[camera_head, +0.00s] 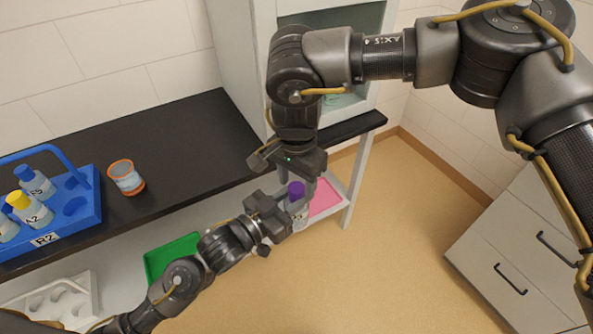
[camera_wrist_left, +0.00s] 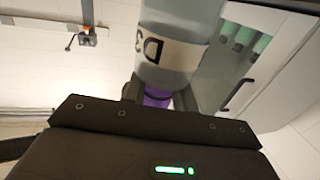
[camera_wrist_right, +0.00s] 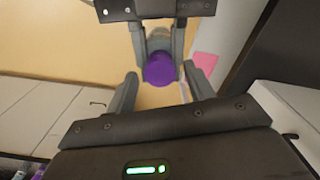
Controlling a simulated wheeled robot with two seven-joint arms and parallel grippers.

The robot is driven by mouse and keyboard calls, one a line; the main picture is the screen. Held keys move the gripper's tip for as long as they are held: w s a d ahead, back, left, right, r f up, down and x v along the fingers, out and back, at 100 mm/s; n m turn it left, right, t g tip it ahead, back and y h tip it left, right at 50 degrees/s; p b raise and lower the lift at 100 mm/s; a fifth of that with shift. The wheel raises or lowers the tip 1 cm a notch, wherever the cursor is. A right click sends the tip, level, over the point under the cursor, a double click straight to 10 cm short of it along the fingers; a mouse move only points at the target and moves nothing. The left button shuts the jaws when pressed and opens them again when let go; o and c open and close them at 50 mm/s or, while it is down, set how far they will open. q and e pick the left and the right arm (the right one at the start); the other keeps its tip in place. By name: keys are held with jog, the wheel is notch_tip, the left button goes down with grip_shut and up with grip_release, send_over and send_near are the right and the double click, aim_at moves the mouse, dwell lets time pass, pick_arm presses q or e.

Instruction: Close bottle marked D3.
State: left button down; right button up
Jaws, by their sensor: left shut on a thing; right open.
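The bottle marked D3 (camera_head: 298,209) is clear with a purple cap (camera_head: 296,188) at its top. My left gripper (camera_head: 293,212) is shut on the bottle's body, off the bench front. The label D3 (camera_wrist_left: 165,51) reads upside down in the left wrist view, with the cap (camera_wrist_left: 157,98) partly hidden by the fingers. My right gripper (camera_head: 297,178) is open just above the bottle, pointing down. In the right wrist view the cap (camera_wrist_right: 160,69) lies between its open fingers, apart from them. I cannot tell how tightly the cap sits.
A blue rack (camera_head: 85,215) marked R2 with several bottles stands on the black bench (camera_head: 190,150), beside an orange-rimmed jar (camera_head: 126,178). Below are a green tray (camera_head: 160,262), a pink mat (camera_head: 325,197) and a white holder (camera_head: 85,290). Grey drawers (camera_head: 500,270) stand right; floor between is clear.

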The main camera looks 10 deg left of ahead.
jog(key=shift+f, duration=0.2)
jog(key=c, duration=1)
jog(key=m, duration=0.6)
jog(key=shift+m, duration=0.4)
jog(key=shift+c, duration=0.2)
jog(key=o, duration=1.1)
jog(key=shift+c, duration=0.2)
